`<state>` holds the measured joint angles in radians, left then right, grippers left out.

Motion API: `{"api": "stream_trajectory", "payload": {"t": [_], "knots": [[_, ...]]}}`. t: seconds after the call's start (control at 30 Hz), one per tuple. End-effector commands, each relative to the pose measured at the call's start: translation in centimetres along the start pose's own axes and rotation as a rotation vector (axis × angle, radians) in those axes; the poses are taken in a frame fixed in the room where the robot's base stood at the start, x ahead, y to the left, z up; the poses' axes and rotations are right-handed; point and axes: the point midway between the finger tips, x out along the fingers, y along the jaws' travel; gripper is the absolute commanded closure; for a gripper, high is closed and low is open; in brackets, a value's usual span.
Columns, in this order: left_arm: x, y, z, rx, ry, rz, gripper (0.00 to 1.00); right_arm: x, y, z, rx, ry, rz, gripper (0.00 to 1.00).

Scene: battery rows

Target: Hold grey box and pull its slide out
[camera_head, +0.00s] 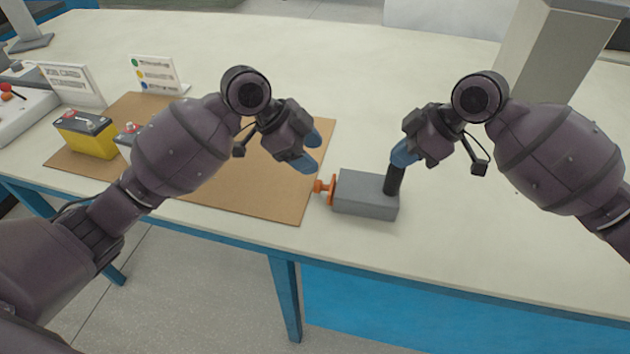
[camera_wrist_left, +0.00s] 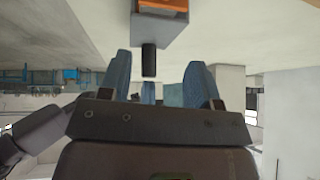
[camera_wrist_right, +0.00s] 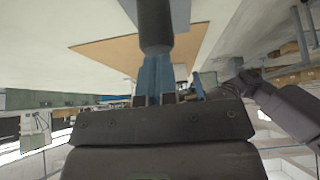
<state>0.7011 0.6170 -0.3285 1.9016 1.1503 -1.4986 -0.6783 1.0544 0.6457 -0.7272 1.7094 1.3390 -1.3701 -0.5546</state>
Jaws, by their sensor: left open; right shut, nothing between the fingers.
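The grey box (camera_head: 365,207) lies on the white table, just right of the brown mat. An orange slide with a knob (camera_head: 325,187) sticks out of its left end. A black upright handle (camera_head: 394,180) stands at its right end. My right gripper (camera_head: 403,154) is shut at the handle's top with nothing between its fingers; whether they touch the handle is unclear. The handle also shows in the right wrist view (camera_wrist_right: 155,22). My left gripper (camera_head: 311,150) is open and empty, above and left of the knob. The left wrist view shows the orange slide (camera_wrist_left: 163,5) beyond its fingers.
A brown mat (camera_head: 262,195) lies left of the box. A yellow battery (camera_head: 86,139) and a partly hidden grey one (camera_head: 127,136) are on its left side. Sign cards (camera_head: 155,74) stand behind. A grey column (camera_head: 553,55) rises at the back right. The table's front edge is close to the box.

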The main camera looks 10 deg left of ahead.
Motion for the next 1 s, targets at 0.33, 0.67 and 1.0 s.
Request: {"api": "stream_trajectory", "payload": {"t": [0.33,0.67,1.0], "knots": [[-2.2,-1.8,2.6,0.026,-0.222,0.136,0.43,1.0,-0.3,0.8,0.009,-0.011,-0.017,1.00],[1.1,-1.3,3.5,0.025,-0.230,0.146,0.43,1.0,-0.3,0.8,0.009,-0.011,-0.017,1.00],[6.6,-0.6,4.7,0.024,-0.229,0.143,0.43,1.0,-0.3,0.8,0.009,-0.011,-0.017,1.00]]}}
